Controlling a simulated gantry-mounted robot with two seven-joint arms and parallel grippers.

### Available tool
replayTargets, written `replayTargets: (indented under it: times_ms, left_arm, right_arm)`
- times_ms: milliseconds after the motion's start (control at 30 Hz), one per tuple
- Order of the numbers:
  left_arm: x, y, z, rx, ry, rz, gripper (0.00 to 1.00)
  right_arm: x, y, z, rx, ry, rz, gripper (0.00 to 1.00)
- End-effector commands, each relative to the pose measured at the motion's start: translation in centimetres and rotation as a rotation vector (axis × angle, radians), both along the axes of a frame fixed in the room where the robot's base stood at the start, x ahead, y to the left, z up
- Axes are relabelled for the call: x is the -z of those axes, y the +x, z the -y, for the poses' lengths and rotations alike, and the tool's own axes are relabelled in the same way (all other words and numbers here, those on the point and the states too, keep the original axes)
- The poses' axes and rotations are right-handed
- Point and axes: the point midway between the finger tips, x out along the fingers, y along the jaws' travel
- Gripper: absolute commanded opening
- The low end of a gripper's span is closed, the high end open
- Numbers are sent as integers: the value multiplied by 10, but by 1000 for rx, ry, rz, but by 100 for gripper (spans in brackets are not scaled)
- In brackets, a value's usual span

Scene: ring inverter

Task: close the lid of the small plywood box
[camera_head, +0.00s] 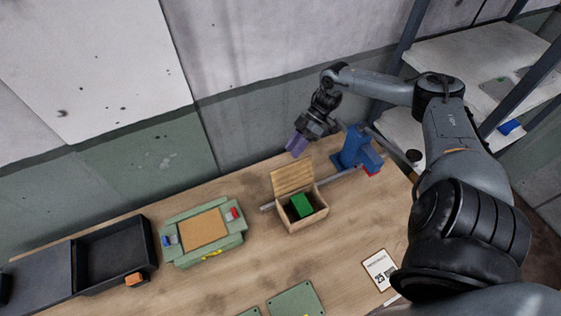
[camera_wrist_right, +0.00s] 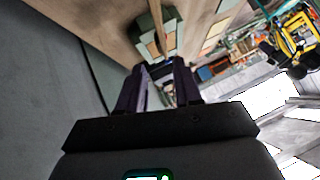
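The small plywood box (camera_head: 306,221) stands on the workbench with its lid (camera_head: 292,177) open, raised at the back and leaning away. A green block (camera_head: 301,205) lies inside the box. My right gripper (camera_head: 297,146) with purple fingers is above and behind the raised lid, apart from it. In the right wrist view the purple fingers (camera_wrist_right: 160,78) stand apart, with nothing held between them. I cannot clearly make out the box in that view. My left gripper is not in view.
A blue vise-like tool (camera_head: 357,150) with a grey bar stands right of and behind the box. A green fixture with a tan panel (camera_head: 203,230) and a black tray (camera_head: 150,245) lie to the left. A white card (camera_head: 380,269) lies at front right. Grey shelving stands at right.

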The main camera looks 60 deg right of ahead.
Motion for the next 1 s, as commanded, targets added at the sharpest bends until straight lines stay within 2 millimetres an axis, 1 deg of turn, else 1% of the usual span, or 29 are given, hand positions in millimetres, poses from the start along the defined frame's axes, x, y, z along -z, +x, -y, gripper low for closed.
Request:
replayTargets:
  times_ms: [33,200,400,600,900,933,1000]
  left_arm:
    - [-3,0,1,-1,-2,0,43]
    - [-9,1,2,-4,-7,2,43]
    - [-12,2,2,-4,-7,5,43]
    - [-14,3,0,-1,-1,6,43]
    - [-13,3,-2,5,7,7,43]
    - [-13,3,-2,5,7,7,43]
    - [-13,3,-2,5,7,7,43]
  right_arm:
    - [4,3,-8,-1,5,2,34]
    - [23,10,-27,-1,5,2,34]
    - [40,16,-43,0,2,3,34]
    - [49,19,-51,0,-1,1,34]
    - [50,19,-52,0,-1,1,34]
    - [50,19,-52,0,-1,1,31]
    - [50,19,-52,0,-1,1,20]
